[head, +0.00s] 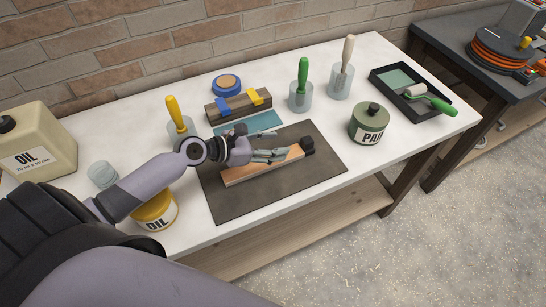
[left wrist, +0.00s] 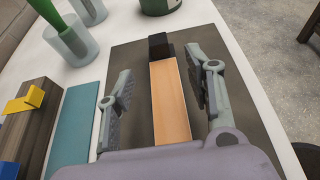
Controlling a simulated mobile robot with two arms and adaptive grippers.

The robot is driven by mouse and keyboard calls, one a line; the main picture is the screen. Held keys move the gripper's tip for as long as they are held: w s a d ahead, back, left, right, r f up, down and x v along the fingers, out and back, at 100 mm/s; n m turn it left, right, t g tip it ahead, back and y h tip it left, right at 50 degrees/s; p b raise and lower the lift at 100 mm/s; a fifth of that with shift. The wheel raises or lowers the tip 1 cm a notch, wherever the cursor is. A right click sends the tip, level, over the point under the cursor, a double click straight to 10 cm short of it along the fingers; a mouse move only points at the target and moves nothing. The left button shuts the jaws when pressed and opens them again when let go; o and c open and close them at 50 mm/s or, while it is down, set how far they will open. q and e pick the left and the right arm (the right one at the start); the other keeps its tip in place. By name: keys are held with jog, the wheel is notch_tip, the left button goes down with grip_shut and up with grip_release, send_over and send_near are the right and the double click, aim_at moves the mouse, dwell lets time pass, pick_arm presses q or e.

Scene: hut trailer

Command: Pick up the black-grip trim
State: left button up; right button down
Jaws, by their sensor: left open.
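The black-grip trim looks like a long tan wooden strip (head: 262,168) with a black block (head: 308,146) at its right end. It lies on a dark mat (head: 245,205) on the white table. In the left wrist view the strip (left wrist: 170,110) runs away from me, with the black block (left wrist: 159,46) at its far end. My left gripper (head: 276,155) is open over the strip. In the wrist view its fingers (left wrist: 169,80) stand on either side of the strip, with gaps and nothing between them gripped. My right gripper is not in view.
Behind the mat lie a teal sheet (head: 262,121) and a dark block with blue and yellow clips (head: 229,109). Cups with green (head: 301,97) and white (head: 341,80) handled tools, a green can (head: 369,127) and a roller tray (head: 388,77) stand right. A yellow oil tin (head: 158,213) stands left.

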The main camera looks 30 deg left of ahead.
aim_at(303, 141)
pick_arm(q)
jog(key=x, duration=0.4)
jog(key=shift+w+d+f, duration=0.1)
jog(key=shift+w+d, duration=0.05)
jog(key=shift+w, duration=0.1)
jog(key=shift+w+d+p, duration=0.15)
jog(key=shift+w+p, duration=0.05)
jog(key=shift+p, duration=0.1)
jog(key=x, duration=0.4)
jog(key=shift+w+d+f+p, duration=0.2)
jog(key=shift+w+p, duration=0.1)
jog(key=shift+c, duration=1.1)
grip_shut()
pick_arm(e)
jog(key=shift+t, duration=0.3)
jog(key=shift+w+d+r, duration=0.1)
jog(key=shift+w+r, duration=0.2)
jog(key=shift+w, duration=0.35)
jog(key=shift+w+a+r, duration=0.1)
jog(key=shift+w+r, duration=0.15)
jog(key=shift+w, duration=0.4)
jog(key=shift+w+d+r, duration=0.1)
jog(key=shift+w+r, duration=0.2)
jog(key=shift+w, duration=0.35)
